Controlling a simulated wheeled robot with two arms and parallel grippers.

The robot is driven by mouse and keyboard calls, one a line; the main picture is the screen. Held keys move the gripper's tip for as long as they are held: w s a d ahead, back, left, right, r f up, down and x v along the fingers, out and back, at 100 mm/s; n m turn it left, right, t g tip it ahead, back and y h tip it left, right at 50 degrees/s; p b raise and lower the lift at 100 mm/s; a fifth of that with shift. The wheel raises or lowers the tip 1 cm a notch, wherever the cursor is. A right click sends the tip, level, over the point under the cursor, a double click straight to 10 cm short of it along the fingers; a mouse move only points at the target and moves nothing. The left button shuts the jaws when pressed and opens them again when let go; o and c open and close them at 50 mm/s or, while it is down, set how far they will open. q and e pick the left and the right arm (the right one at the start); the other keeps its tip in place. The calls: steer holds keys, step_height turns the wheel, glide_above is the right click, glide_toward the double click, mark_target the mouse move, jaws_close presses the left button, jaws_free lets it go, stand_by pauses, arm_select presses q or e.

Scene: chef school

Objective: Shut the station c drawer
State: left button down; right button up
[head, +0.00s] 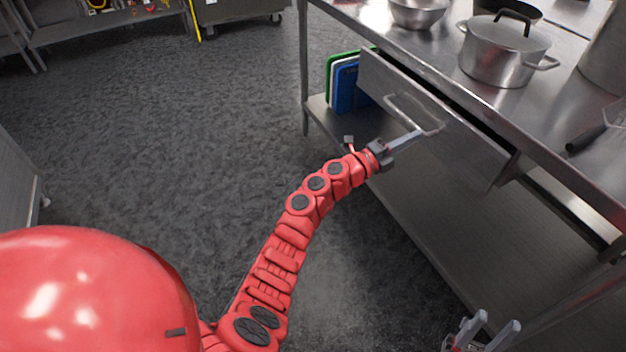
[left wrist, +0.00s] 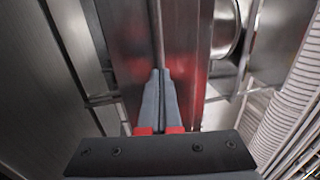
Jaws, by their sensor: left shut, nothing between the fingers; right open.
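The drawer (head: 455,133) is a steel drawer under the worktop, and it stands partly open, with a dark gap behind its front panel. Its bar handle (head: 405,113) faces my left arm. My left gripper (head: 420,134) is shut and empty, its fingertips at the lower right end of the handle. I cannot tell whether they touch. In the left wrist view the shut fingers (left wrist: 160,78) point at a steel surface with a thin bar. My right gripper (head: 498,330) is open and empty at the bottom, away from the drawer. No station label is readable.
The steel worktop (head: 440,48) holds a lidded pot (head: 503,55), a bowl (head: 418,12) and a black-handled tool (head: 586,139). Cutting boards (head: 347,88) stand on the lower shelf (head: 440,225) left of the drawer. The grey floor (head: 190,130) to the left is clear.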

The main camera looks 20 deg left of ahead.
mark_target(433, 129)
arm_select(q)
steer(key=x, duration=0.1)
steer(key=b+x, duration=0.1)
steer(key=x, duration=0.1)
steer(key=f+x, duration=0.1)
steer(key=shift+w+d, duration=0.25)
steer(key=shift+w, duration=0.05)
steer(key=shift+r, duration=0.35)
steer(key=shift+w+r, duration=0.1)
